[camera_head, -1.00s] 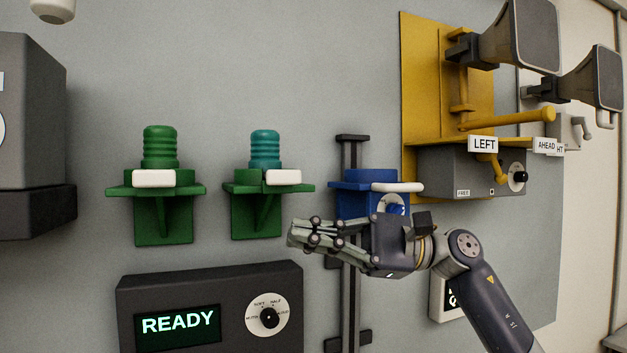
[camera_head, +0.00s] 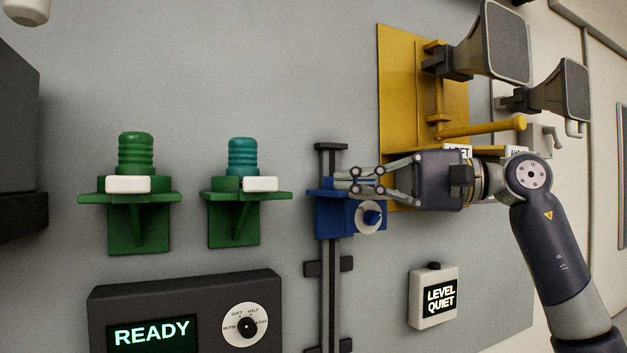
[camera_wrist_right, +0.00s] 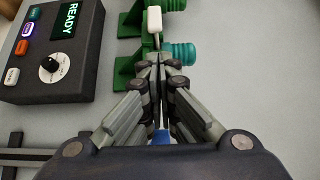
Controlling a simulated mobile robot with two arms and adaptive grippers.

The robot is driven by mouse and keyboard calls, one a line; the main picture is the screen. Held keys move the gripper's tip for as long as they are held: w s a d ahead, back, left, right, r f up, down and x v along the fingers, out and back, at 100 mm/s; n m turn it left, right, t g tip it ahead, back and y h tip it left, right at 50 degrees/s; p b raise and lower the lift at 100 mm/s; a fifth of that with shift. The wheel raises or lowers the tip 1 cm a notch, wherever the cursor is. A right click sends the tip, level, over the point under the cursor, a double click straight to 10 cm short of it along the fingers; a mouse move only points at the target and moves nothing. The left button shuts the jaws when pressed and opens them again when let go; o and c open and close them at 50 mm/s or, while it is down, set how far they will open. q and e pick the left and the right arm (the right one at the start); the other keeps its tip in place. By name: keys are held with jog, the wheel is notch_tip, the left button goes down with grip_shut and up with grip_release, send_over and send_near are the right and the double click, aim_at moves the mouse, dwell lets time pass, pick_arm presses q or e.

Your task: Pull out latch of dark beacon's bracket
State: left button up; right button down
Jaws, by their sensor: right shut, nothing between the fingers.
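A green beacon (camera_head: 135,153) stands upright on the left green bracket (camera_head: 138,236), with a white latch bar (camera_head: 128,184) across the middle of its front. A teal beacon (camera_head: 242,157) stands on the right green bracket (camera_head: 233,232); its white latch bar (camera_head: 260,184) sits toward the right. I cannot tell which beacon is dark; neither visibly glows. My right gripper (camera_head: 352,183) is shut and empty, right of both, in front of the blue bracket's upper part. The teal beacon also shows in the right wrist view (camera_wrist_right: 180,52). My left gripper is out of view.
The blue bracket (camera_head: 333,221) with a knob sits on a dark vertical rail (camera_head: 330,290). A READY panel (camera_head: 180,290) is below the green brackets. A yellow plate (camera_head: 398,80) with horns is at upper right. Bare wall separates the green brackets from the rail.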

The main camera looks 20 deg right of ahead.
aim_at(254, 184)
jog(key=p+x, duration=0.3)
jog(key=x, duration=0.6)
jog(key=shift+w+a, duration=0.15)
jog(key=shift+a, duration=0.1)
jog(key=shift+s+b, duration=0.5)
jog(key=shift+s, duration=0.6)
jog(key=shift+s+d+f, duration=0.1)
